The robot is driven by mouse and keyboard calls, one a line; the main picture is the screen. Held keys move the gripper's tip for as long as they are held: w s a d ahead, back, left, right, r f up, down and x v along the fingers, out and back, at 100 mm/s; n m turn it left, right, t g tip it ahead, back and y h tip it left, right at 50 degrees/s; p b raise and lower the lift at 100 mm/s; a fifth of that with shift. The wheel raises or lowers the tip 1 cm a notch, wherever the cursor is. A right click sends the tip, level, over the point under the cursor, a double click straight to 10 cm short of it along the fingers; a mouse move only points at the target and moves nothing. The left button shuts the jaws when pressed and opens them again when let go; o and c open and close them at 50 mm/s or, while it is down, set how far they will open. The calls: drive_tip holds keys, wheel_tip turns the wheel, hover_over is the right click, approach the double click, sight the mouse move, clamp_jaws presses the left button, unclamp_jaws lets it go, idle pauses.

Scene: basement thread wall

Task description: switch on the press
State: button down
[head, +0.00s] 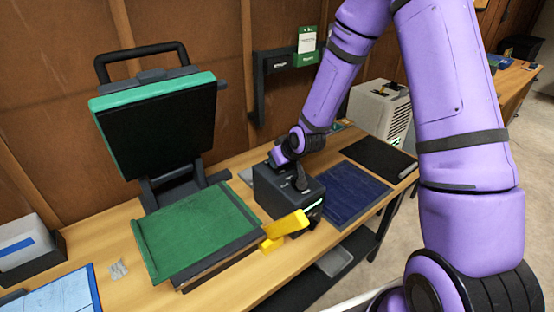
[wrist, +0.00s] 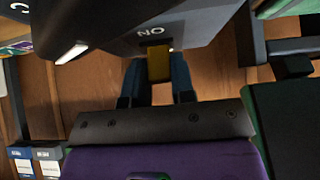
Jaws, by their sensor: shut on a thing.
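The press (head: 200,225) stands at the left of the bench, its green-edged upper plate (head: 155,125) raised and its green lower bed bare. Beside its right edge is a dark box (head: 272,192) with a lit strip; it also shows in the wrist view (wrist: 180,25), with letters reading "NO" from here. My gripper (head: 301,184) is at the top of this box. In the wrist view its fingers (wrist: 158,68) are shut on a dull yellow tab (wrist: 158,66) by those letters. The tab is hidden in the head view. A bright yellow lever (head: 290,224) stands in front of the box.
A wall holder (head: 285,70) hangs behind. A blue-white sheet (head: 60,292) lies at the left.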

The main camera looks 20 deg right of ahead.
drive_tip(key=shift+s+a+f, duration=0.1)
drive_tip(key=c, duration=1)
unclamp_jaws()
drive_tip(key=shift+o, duration=0.2)
drive_tip(key=shift+s+r, duration=0.2)
drive_tip(key=shift+r, duration=0.3)
drive_tip(key=v, duration=0.9)
drive_tip(key=shift+s+r, duration=0.25)
